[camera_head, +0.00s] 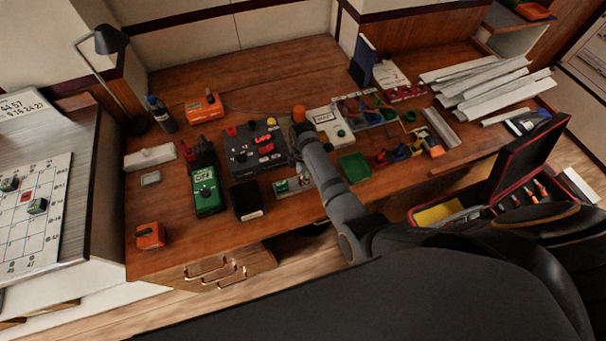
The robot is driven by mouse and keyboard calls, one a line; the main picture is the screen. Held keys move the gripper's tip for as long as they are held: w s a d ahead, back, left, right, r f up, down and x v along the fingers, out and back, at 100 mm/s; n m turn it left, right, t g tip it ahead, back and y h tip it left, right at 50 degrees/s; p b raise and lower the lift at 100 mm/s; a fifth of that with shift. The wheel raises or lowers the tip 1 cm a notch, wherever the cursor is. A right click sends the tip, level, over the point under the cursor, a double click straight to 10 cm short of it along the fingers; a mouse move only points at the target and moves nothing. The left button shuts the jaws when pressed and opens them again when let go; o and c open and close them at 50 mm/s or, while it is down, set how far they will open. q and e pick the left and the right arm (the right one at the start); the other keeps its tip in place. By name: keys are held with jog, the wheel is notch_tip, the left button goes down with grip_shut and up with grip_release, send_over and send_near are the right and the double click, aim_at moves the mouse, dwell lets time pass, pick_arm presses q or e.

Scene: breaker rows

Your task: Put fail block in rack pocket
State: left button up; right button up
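My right gripper (298,142) is over the middle of the wooden desk, at the end of the arm that comes in from the lower right. It is small and dark, and I cannot tell whether its fingers are open or shut. An orange cylinder-like piece (298,113) shows at its tip; whether it is held or only behind is unclear. No block can be read as the fail block. A rack with coloured compartments (365,108) stands right of the gripper, but its pockets are too small to make out. My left gripper is not in view.
A black panel with red parts (250,152) lies left of the gripper, with a green meter (207,192) beside it. A white display unit (328,122) and green tray (355,167) are close on the right. The desk's front left is mostly clear around an orange box (150,235).

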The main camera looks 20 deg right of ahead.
notch_tip(320, 180, up, 10)
jog(key=p, duration=0.9)
jog(key=shift+r, duration=0.25)
